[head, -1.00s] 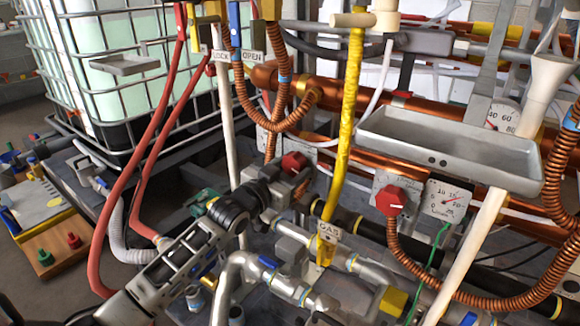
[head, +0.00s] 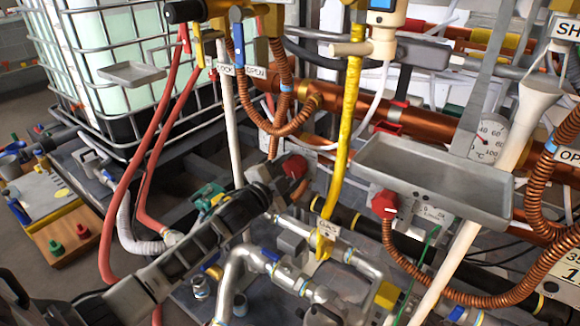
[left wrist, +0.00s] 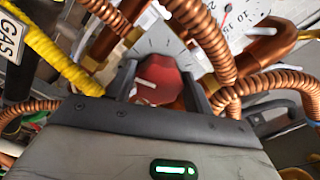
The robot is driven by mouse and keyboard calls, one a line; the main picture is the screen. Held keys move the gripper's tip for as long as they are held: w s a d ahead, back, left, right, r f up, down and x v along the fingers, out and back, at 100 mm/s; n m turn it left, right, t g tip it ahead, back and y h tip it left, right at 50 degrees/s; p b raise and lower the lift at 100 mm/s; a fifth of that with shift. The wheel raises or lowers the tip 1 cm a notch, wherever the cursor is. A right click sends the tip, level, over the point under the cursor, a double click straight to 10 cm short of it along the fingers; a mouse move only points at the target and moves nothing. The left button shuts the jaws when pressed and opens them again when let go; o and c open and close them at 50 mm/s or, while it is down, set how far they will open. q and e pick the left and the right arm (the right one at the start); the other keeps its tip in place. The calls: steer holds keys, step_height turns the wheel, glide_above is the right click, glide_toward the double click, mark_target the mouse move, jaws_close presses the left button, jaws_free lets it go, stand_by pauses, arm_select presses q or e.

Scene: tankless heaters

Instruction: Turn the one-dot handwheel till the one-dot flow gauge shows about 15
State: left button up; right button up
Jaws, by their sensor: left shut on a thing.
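My left gripper (head: 283,172) is shut on a red handwheel (head: 295,167), in the middle of the head view. In the left wrist view the red handwheel (left wrist: 157,82), with a pale pointer line, sits between the fingers of the left gripper (left wrist: 160,92). A white gauge dial (left wrist: 240,20) with a red needle shows beyond it, partly hidden by copper pipes; I cannot tell its reading. A second red handwheel (head: 384,204) stands further right, beside a gauge (head: 432,212) mostly hidden by the grey tray. I cannot make out dot marks. My right gripper is not in view.
The grey tray (head: 425,205) overhangs the right side. A yellow hose (head: 347,120), red hoses (head: 155,150) and ribbed copper hoses (head: 410,265) crowd the space. A caged tank (head: 110,80) stands back left. Silver pipes (head: 235,270) run below my left arm.

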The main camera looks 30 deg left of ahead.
arm_select(q)
steer(key=shift+m, duration=1.1)
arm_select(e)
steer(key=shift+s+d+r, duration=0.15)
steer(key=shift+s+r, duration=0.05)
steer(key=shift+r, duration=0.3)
arm_select(q)
steer(key=o, duration=0.7)
steer(key=s+a+p, duration=0.2)
steer(key=s, duration=1.4)
steer(key=shift+p, duration=0.3)
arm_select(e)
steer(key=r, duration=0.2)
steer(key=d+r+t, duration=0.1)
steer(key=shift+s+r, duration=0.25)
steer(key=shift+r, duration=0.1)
